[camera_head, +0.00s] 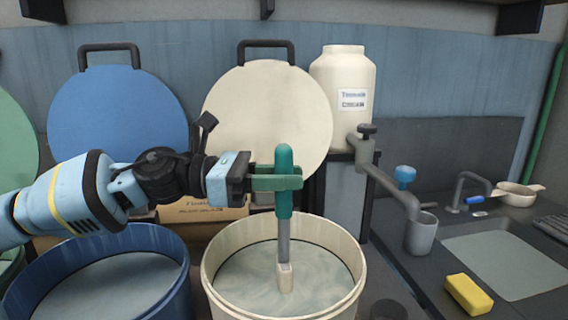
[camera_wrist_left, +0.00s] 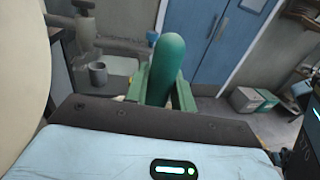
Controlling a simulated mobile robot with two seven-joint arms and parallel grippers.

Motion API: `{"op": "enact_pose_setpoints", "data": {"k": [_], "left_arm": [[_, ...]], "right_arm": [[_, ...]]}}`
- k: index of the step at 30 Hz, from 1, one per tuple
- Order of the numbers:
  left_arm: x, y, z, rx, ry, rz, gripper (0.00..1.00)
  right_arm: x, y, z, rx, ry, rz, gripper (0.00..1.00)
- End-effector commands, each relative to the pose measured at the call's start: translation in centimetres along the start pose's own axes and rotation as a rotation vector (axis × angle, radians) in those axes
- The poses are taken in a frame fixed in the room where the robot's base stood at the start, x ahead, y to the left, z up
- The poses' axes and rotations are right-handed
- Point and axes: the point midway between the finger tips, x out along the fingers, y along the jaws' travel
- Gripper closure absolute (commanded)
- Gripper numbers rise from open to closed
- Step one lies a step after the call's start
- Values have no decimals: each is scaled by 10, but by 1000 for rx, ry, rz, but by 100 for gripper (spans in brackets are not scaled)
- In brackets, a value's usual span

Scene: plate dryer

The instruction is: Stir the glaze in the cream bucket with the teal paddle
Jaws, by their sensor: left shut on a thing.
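The cream bucket (camera_head: 213,262) stands at the front centre, with pale, swirled glaze (camera_head: 325,275) inside. My left gripper (camera_head: 284,180) is shut on the teal paddle (camera_head: 284,206) by its handle, above the bucket. The paddle is upright, with a grey shaft and a pale lower end that meets the glaze; any part below the surface is hidden. In the left wrist view the rounded top of the teal paddle (camera_wrist_left: 166,68) stands between the green fingers of the left gripper (camera_wrist_left: 160,88). My right gripper is not in view.
A blue bucket (camera_head: 186,290) stands left of the cream one. Blue (camera_head: 115,115) and cream (camera_head: 265,110) round lids lean behind. A cream jar (camera_head: 343,75) stands back right.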

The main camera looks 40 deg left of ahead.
Motion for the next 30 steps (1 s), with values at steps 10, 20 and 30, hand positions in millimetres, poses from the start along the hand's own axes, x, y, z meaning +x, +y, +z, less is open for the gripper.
{"op": "enact_pose_setpoints", "data": {"k": [10, 20, 30], "left_arm": [[0, 0, -20, 0, -1, 0, 98], [0, 0, -22, 0, 0, 0, 98], [-4, 0, -19, -2, -3, -2, 98]], "right_arm": [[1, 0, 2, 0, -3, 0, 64], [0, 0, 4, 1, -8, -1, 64], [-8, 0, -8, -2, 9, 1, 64]]}}
